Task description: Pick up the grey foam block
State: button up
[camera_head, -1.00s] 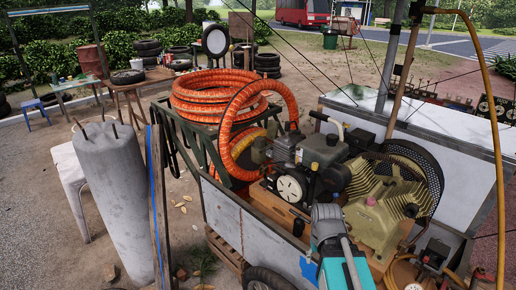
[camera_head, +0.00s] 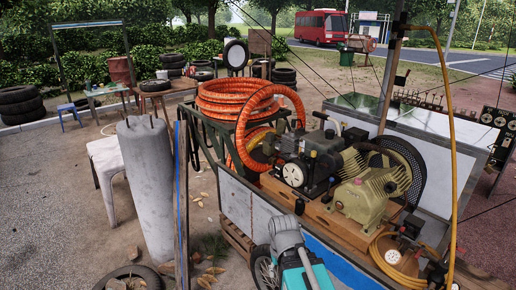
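I cannot make out a grey foam block in the head view. My arm, with grey and teal links, rises from the bottom edge in front of the cart. My gripper's fingers do not show. The compressor cart (camera_head: 240,199) stands in the middle and right, with a wooden board (camera_head: 340,222) on it. The board carries a dark engine (camera_head: 318,150) and an olive-green compressor (camera_head: 368,197). No grey block shows on the visible part of the board; the areas behind the machines are hidden.
A coiled orange hose (camera_head: 235,100) sits at the cart's back left. A tall grey cylinder (camera_head: 149,190) and a pale stool (camera_head: 104,158) stand left. A yellow hose (camera_head: 449,130) hangs at right. A tyre (camera_head: 132,278) lies at bottom left. Open ground lies far left.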

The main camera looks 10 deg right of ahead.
aim_at(270, 137)
jog(key=u, duration=0.25)
jog(key=k, duration=0.6)
jog(key=u, duration=0.6)
jog(key=i, duration=2.25)
jog(key=z, duration=0.6)
